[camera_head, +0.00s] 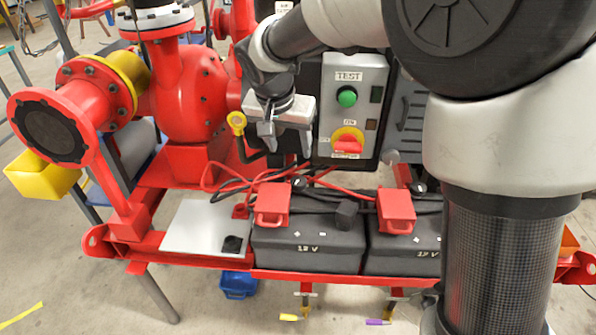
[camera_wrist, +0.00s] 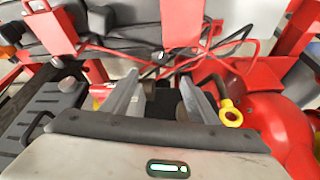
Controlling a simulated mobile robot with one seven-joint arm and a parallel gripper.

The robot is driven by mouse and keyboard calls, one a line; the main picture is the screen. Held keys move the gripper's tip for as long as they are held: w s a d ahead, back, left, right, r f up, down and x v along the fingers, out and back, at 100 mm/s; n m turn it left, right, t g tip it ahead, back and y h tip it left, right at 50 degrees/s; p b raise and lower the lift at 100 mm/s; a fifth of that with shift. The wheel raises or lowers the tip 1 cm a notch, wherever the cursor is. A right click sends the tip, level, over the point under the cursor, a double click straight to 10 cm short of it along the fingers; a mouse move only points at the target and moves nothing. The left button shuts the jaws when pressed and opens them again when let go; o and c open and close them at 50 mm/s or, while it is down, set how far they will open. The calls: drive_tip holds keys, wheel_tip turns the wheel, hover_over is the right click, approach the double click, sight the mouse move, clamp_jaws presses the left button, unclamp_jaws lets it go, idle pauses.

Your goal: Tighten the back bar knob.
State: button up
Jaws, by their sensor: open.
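My gripper (camera_head: 286,138) hangs in front of the left side of the grey control panel, behind and above the left battery, with its jaws apart. In the wrist view its two fingers (camera_wrist: 160,88) are spread, and I see nothing gripped between them. A small black knob-like part (camera_head: 298,183) sits at the back edge of the left battery; it also shows just beyond the fingers in the wrist view (camera_wrist: 160,57). A similar black part (camera_head: 418,186) is at the right battery. I cannot tell for sure which is the back bar knob.
Two black 12 V batteries (camera_head: 310,246) with red terminal covers (camera_head: 271,204) stand on the red skid. Red and black cables cross behind them. A yellow ring handle (camera_head: 237,120) is close left of my gripper. The panel has a green button (camera_head: 347,97) and red switch (camera_head: 347,143).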

sight(299, 180)
drive_tip(key=b+x, duration=0.3)
drive_tip(key=x, duration=1.4)
drive_tip(key=shift+w+f, duration=0.1)
drive_tip(key=shift+w, duration=0.1)
drive_tip(key=c, duration=1)
drive_tip(key=shift+d+n+y+p, duration=0.15)
drive_tip(key=shift+n+y+p, duration=0.2)
drive_tip(key=shift+n, duration=0.75)
drive_tip(key=shift+c, duration=0.2)
drive_tip(key=shift+n+y, duration=0.25)
drive_tip(key=shift+n, duration=0.05)
drive_tip(key=o, duration=1)
drive_tip(key=shift+o, duration=0.2)
